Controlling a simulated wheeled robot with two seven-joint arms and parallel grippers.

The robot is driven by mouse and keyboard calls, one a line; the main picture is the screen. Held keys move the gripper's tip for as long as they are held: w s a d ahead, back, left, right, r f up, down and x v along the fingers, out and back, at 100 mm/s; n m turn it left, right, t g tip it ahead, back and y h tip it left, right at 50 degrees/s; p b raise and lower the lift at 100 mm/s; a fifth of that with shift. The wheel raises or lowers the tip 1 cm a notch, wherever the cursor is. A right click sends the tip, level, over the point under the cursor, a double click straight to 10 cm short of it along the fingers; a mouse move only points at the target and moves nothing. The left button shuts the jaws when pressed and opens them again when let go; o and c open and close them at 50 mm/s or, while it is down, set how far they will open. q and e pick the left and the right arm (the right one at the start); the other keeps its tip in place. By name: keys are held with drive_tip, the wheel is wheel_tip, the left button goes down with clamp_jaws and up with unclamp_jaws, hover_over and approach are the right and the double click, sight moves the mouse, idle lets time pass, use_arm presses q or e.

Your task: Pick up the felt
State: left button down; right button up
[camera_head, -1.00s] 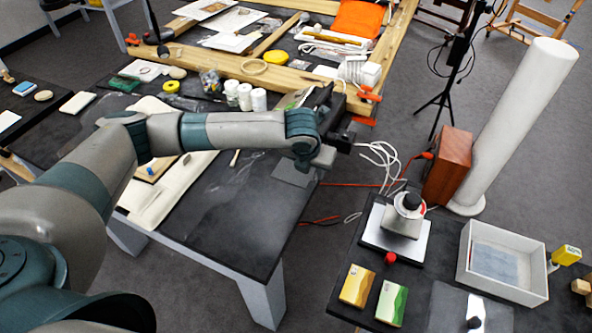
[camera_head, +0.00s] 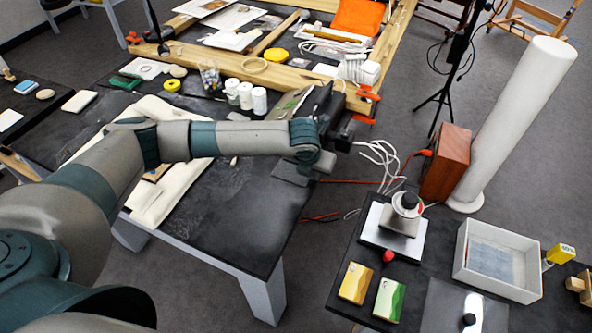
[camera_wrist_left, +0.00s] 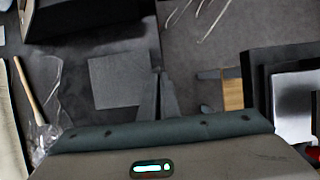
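The felt looks to be the flat grey square (camera_head: 289,174) on the dark table near its right edge, partly hidden by my left wrist. In the left wrist view a plain grey square (camera_wrist_left: 117,80) lies flat and uncovered on the dark surface. My right gripper is in neither view.
White jars (camera_head: 246,96) and a wooden frame (camera_head: 220,68) lie behind my arm. White cables (camera_head: 380,160) hang off the table's right side. A second table at lower right bears a white tray (camera_head: 496,262) and two cards. The near part of the dark table is clear.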

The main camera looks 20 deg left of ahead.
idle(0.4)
use_arm(q)
drive_tip(key=shift+w+r+b, duration=0.1)
drive_tip(key=shift+r+b, duration=0.3)
drive_tip(key=shift+r, duration=0.2)
wheel_tip(320, 180, up, 2)
drive_tip(key=shift+r+b, duration=0.1)
drive_tip(key=shift+b, duration=0.5)
drive_tip(key=w+d+r+b, duration=0.2)
drive_tip(key=d+r+b, duration=0.2)
drive_tip(key=d+r, duration=0.3)
drive_tip(key=shift+d+r, duration=0.3)
drive_tip(key=shift+d, duration=1.95)
